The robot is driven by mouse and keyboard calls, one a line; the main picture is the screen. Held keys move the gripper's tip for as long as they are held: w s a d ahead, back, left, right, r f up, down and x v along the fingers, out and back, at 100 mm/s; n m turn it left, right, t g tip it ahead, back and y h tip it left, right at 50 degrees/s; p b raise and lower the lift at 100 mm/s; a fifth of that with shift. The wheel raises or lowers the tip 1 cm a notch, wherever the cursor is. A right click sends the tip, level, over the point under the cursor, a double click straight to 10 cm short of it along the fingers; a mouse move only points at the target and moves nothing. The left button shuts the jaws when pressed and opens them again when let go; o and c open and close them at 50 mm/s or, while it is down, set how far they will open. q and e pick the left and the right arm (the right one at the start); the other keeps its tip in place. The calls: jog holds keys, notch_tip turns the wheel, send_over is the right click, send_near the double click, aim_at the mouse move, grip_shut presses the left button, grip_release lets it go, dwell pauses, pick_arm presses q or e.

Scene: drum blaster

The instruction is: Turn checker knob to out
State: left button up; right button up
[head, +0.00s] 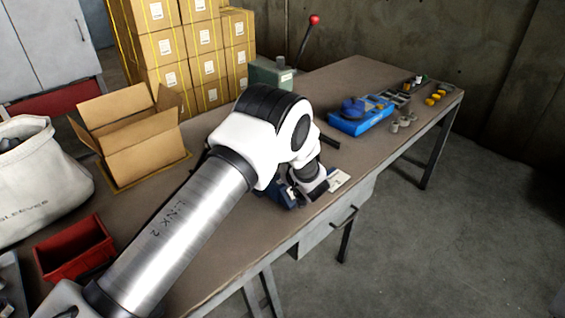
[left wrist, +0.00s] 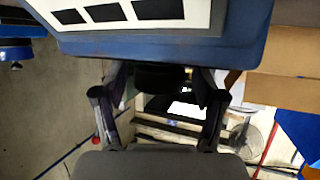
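A blue device (head: 291,194) sits near the table's front edge, mostly hidden under my left arm. In the left wrist view a large blue body (left wrist: 250,47), with a white panel with black rectangles (left wrist: 130,12), crosses the top and seems to be this device. My left gripper (left wrist: 162,88) has its two dark fingers well apart just below that body. A dark rounded part lies between the fingertips; I cannot tell whether it is the checker knob or whether they touch it. In the head view my left gripper (head: 306,190) is partly hidden by its wrist. My right gripper is not in view.
A blue tool (head: 350,125) and several small yellow and grey parts stand on the right of the table. A green machine (head: 268,73) with a red-knobbed lever is behind my arm. An open carton (head: 150,150) and red bin (head: 62,262) are left.

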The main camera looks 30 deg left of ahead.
pick_arm(q)
jog(key=shift+r, duration=0.2)
jog(key=shift+s+d+r, duration=0.1)
jog(key=shift+s+d, duration=0.05)
jog(key=shift+d, duration=0.15)
jog(key=v, duration=1.1)
jog(key=shift+s, duration=0.1)
